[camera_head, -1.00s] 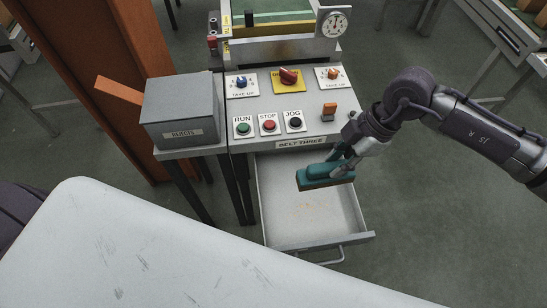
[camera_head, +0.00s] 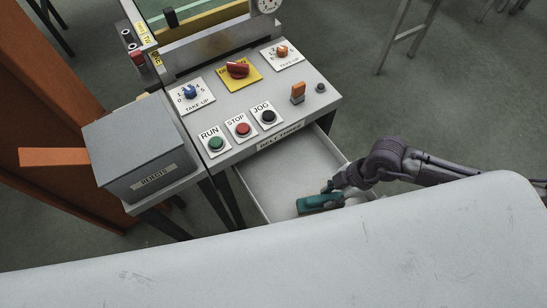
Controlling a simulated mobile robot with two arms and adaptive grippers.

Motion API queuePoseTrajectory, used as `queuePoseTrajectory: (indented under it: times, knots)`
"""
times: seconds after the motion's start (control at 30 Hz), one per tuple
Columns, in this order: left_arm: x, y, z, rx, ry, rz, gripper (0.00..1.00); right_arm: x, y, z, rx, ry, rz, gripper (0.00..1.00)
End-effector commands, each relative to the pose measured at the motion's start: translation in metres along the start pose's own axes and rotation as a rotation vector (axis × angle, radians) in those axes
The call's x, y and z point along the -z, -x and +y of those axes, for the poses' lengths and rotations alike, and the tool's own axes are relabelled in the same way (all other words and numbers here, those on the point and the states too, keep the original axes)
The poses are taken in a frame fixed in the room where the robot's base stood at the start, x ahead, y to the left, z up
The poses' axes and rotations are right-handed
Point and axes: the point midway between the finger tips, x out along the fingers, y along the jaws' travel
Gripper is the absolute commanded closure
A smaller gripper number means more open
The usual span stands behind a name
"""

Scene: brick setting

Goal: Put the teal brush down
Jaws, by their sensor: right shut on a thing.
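The teal brush (camera_head: 318,203) is at the near right part of the open drawer (camera_head: 275,183), below the control panel. My right gripper (camera_head: 328,190) is shut on the brush from its right end. The brush looks low, near the drawer floor, but I cannot tell whether it touches it. The white surface in front hides the near end of the drawer. My left gripper is not in view.
A control panel (camera_head: 238,118) with knobs and buttons stands above the drawer. A grey rejects box (camera_head: 140,150) sits to its left. A white surface (camera_head: 290,262) fills the foreground. The drawer's left part is bare.

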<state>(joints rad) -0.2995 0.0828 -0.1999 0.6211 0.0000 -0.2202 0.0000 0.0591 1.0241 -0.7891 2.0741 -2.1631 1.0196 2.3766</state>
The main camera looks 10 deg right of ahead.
Motion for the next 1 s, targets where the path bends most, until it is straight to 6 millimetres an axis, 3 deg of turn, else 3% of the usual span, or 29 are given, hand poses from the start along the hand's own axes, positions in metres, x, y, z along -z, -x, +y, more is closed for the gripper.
queuePoseTrajectory:
  times: [0.17, 0.6, 0.8, 1.0]
  knots:
    - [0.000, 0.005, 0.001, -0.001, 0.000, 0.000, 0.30, 0.012, -0.003, 0.031, -0.008, -0.002, 0.006, 1.00]
    - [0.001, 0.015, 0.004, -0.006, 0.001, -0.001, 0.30, 0.053, -0.023, 0.137, -0.002, -0.002, 0.004, 1.00]
    - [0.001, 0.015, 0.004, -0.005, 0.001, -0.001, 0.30, 0.061, -0.028, 0.161, -0.001, -0.002, 0.002, 1.00]
    - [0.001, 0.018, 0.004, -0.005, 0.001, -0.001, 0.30, 0.055, -0.046, 0.162, 0.003, -0.004, 0.001, 1.00]
